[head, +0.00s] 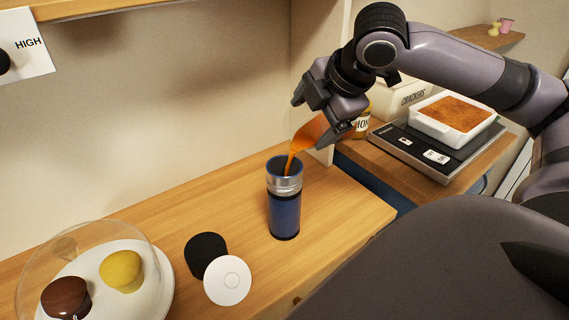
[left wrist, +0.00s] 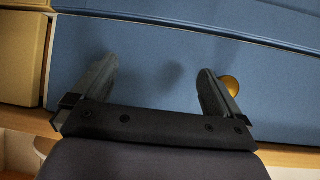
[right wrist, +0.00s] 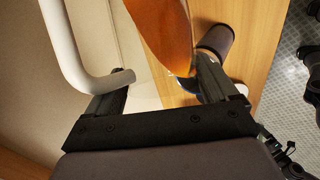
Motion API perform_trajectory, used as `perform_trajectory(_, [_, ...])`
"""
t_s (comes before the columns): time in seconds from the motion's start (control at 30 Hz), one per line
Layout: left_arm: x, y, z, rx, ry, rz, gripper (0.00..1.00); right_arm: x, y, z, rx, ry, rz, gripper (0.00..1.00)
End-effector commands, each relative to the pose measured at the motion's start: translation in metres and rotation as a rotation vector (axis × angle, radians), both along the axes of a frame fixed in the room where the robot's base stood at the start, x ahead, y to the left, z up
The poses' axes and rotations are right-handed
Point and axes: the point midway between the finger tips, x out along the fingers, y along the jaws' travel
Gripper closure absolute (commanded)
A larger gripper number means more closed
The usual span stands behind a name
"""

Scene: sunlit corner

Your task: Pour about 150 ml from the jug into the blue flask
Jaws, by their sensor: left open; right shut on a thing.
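The blue flask (head: 285,212) stands upright and open on the wooden counter in the head view, with a steel band near its top. My right gripper (head: 328,122) is shut on the jug (head: 309,135) above and to the right of the flask. The jug is tilted, and an orange stream (head: 290,163) runs from it into the flask mouth. In the right wrist view the jug (right wrist: 165,30) shows orange liquid, with a pale curved handle at left. The level inside the flask is hidden. My left gripper (left wrist: 158,90) is open and empty, facing a blue cabinet front (left wrist: 150,60).
A black cup-like object (head: 204,254) and a white disc (head: 228,281) lie left of the flask. A clear dome (head: 75,245) covers cakes at far left. A scale (head: 432,155) bearing a white dish (head: 425,124), a honey jar (head: 362,125) and a crackers box (head: 400,98) stand at right.

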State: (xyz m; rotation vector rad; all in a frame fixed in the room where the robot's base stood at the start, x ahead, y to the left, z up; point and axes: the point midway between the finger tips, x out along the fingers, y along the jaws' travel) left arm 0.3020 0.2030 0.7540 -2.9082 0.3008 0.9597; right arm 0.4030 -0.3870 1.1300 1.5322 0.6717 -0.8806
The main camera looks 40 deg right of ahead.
Motion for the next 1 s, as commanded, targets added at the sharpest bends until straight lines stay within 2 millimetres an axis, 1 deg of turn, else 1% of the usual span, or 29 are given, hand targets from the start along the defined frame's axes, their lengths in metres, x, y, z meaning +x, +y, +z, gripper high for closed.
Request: perform_trajectory(1.0, [0.0,-0.0001,0.004,0.0,0.0,0.0,0.0,0.0004,0.0054,0.0031,-0.053,-0.008,0.002,0.96])
